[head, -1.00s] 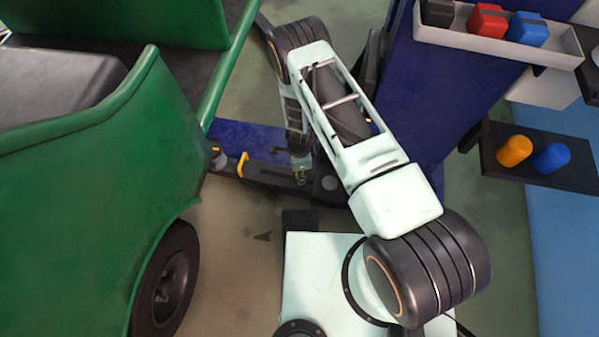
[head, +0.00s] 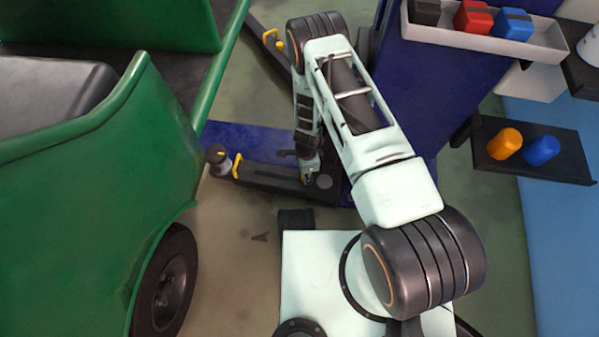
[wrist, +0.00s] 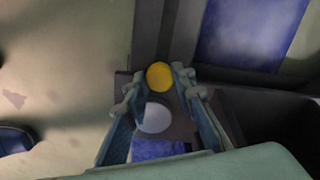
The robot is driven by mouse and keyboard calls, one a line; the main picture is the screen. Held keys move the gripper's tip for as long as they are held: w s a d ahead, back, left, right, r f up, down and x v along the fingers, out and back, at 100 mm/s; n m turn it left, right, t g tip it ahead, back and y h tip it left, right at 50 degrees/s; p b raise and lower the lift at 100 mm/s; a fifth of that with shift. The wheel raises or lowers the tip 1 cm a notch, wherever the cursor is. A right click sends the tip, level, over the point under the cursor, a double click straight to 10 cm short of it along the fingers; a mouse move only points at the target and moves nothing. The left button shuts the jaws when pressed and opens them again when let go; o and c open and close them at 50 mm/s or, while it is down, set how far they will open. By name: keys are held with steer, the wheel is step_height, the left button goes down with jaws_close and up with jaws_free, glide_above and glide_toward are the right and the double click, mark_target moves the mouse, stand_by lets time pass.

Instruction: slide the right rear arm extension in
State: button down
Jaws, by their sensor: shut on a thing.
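The dark lift arm (head: 275,177) runs low between the green vehicle's side and the blue post. A grey round pad (head: 217,156) stands at its left end, and a yellow handle (head: 237,165) is beside the pad. My gripper (head: 308,176) reaches down to the arm's right part, near a grey disc (head: 325,182). In the wrist view my gripper (wrist: 159,78) has its fingertips on either side of a round yellow knob (wrist: 159,75) and is shut on it. The disc (wrist: 153,117) shows between the fingers. The contact is hidden from the head view by my arm.
The green vehicle (head: 90,210) with its wheel (head: 165,280) fills the left. The blue post (head: 435,85) stands at right behind my arm, with a tray (head: 480,38) of coloured blocks. A dark shelf (head: 560,165) holds an orange and a blue piece. Another yellow-handled arm (head: 268,45) lies farther back.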

steer(key=shift+d, duration=0.1)
steer(key=c, duration=1.6)
jaws_free()
steer(key=shift+r, duration=0.1)
step_height(320, 180, up, 12)
